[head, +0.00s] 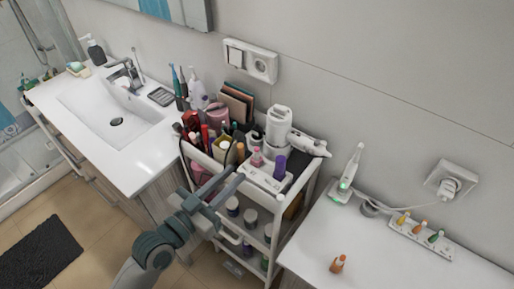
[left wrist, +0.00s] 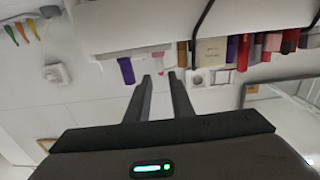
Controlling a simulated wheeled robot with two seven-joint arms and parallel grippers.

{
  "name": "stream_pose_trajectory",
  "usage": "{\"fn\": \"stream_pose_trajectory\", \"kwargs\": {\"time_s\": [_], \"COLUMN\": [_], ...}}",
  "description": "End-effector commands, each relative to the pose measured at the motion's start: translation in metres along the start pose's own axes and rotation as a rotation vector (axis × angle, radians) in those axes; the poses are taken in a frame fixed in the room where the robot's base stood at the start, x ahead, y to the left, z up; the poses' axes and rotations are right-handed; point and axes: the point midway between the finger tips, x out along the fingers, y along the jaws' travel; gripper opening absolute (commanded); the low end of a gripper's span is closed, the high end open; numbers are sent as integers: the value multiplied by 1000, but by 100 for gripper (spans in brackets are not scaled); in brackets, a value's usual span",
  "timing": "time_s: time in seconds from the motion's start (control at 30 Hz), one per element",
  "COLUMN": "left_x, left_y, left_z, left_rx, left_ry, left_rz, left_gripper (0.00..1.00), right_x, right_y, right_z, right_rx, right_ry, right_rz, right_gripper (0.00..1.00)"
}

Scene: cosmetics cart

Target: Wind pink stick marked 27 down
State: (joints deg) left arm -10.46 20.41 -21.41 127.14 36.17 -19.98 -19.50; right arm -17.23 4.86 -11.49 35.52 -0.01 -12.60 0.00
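A small pink stick (head: 257,157) stands upright in a white holder (head: 262,181) on the top of the cart, beside a purple stick (head: 279,168). The marking 27 cannot be read. My left gripper (head: 237,174) is at the cart's front edge, just to the left of the holder. In the left wrist view, which is turned over, my left gripper (left wrist: 160,77) has its two fingers apart with nothing between them. The pink stick (left wrist: 158,62) shows beyond the fingertips, and the purple stick (left wrist: 126,71) beside it. My right gripper is not in view.
The cart top is crowded: red bottles (head: 204,137), a cream box (head: 222,150) and a white hair dryer (head: 279,125) stand around the holder. A sink counter (head: 150,165) is at left.

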Motion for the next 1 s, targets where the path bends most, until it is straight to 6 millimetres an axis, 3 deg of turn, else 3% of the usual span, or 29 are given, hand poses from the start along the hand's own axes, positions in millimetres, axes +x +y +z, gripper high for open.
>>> {"fn": "stream_pose_trajectory", "kwargs": {"time_s": [0.5, 0.7, 1.0], "left_x": [89, 105, 108], "left_y": [0, 0, 0], "left_z": [-3, -1, 0], "left_rx": [-1, 1, 1], "left_ry": [1, 0, 0], "left_rz": [0, 0, 0], "left_gripper": [21, 21, 21], "right_x": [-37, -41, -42], "right_y": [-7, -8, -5], "right_z": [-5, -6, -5], "right_rx": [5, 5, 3], "right_ry": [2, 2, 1], "right_rz": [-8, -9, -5], "right_gripper": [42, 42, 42]}}
